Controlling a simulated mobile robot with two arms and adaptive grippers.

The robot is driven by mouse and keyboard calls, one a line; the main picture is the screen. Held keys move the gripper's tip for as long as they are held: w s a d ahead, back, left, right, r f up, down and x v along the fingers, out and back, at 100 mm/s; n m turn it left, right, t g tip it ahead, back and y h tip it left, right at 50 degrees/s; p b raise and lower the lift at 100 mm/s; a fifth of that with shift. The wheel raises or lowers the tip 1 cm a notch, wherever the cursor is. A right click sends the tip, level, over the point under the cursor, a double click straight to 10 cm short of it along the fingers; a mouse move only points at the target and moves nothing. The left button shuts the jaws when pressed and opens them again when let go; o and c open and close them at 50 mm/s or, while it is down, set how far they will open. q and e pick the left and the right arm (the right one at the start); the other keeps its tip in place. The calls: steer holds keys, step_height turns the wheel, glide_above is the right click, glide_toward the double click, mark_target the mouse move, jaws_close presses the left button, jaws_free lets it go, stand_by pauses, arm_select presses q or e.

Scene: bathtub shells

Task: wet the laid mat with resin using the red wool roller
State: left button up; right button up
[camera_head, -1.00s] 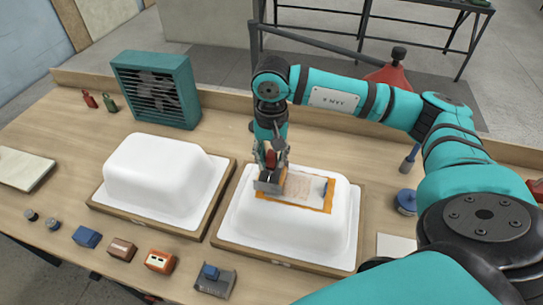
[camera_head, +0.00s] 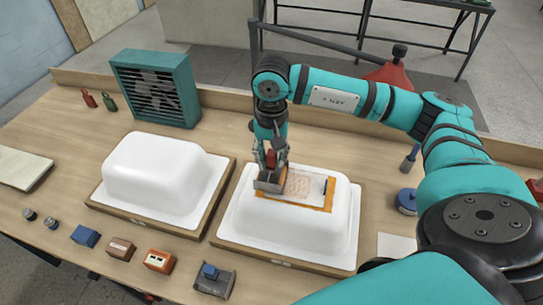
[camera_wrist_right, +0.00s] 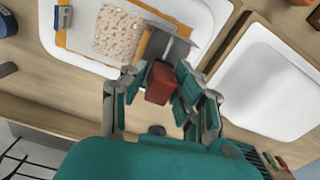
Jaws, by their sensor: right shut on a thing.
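A mat patch (camera_head: 300,185) lies on an orange-edged sheet (camera_head: 318,207) on top of the right white shell (camera_head: 285,222). In the wrist view the mat (camera_wrist_right: 119,32) is pale with a mottled tan pattern. My right gripper (camera_head: 270,160) is shut on the red handle (camera_wrist_right: 160,82) of a tool, taken as the roller. The tool's grey metal part (camera_wrist_right: 175,47) and a tan part beside it are at the mat's edge; I cannot tell whether they touch it. My left gripper is not in view.
A second white shell (camera_head: 155,178) stands to the left. A teal fan box (camera_head: 156,90) is behind it. Several small blocks, including a blue one (camera_head: 86,236) and an orange one (camera_head: 160,260), line the front. A blue round item (camera_head: 406,201) stands right of the shell.

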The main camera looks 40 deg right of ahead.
stand_by(0.8)
steer(key=shift+s, duration=0.1)
steer(key=shift+s+d+f+b, duration=0.2)
steer(key=shift+s+d+b, duration=0.2)
steer(key=shift+b, duration=0.2)
steer(key=shift+s+d+b, duration=0.5)
steer(key=shift+s+d, duration=0.25)
steer(key=shift+s, duration=0.2)
steer(key=shift+s+d+f+b, duration=0.1)
steer(key=shift+s+d+b, duration=0.6)
steer(key=shift+s, duration=0.1)
steer(key=shift+s+d+b, duration=0.3)
steer(key=shift+s+d, duration=0.15)
steer(key=shift+s, duration=0.2)
jaws_close()
steer(key=shift+s+d+f+b, duration=0.1)
steer(key=shift+s+d+b, duration=0.35)
steer(key=shift+b, duration=0.1)
steer(key=shift+s+d+b, duration=0.6)
steer(key=shift+s+d, duration=0.05)
steer(key=shift+s, duration=0.35)
